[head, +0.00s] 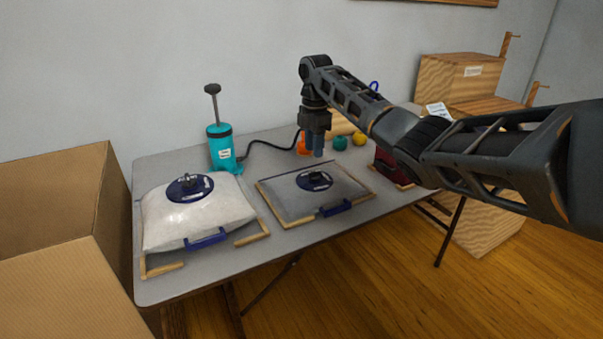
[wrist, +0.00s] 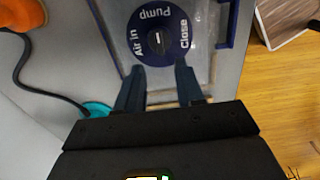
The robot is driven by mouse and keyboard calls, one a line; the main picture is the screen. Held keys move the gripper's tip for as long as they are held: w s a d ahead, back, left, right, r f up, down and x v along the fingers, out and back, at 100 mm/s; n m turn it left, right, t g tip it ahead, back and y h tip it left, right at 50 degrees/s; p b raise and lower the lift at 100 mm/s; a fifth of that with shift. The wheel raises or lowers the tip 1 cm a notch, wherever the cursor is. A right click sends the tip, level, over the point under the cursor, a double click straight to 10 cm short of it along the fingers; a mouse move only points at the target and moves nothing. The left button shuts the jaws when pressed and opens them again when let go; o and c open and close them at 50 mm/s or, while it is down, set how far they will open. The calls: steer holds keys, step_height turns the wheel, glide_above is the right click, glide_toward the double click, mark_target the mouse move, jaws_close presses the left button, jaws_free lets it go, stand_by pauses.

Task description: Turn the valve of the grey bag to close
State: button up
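The grey bag (head: 291,205) lies flat in a wooden frame at the middle of the table. Its round blue valve (head: 325,185) faces up on top. In the wrist view the valve dial (wrist: 141,22) reads "Air in" at left, "Pump" at top and "Close" at right. The small black knob (wrist: 156,41) at its centre has a white mark that looks lined up with "Pump". My gripper (head: 318,156) points down above the valve. In the wrist view its two fingers (wrist: 158,76) are apart with nothing between them, the knob beyond their tips.
A white, fuller bag (head: 210,218) with a similar valve lies at left. A teal hand pump (head: 221,153) with a black hose stands behind. Small coloured things sit at the back right. Cardboard boxes (head: 50,195) stand left; wooden crates (head: 460,75) stand right.

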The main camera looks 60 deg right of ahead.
mark_target(314, 175)
steer(key=shift+f, duration=3.8)
jaws_close()
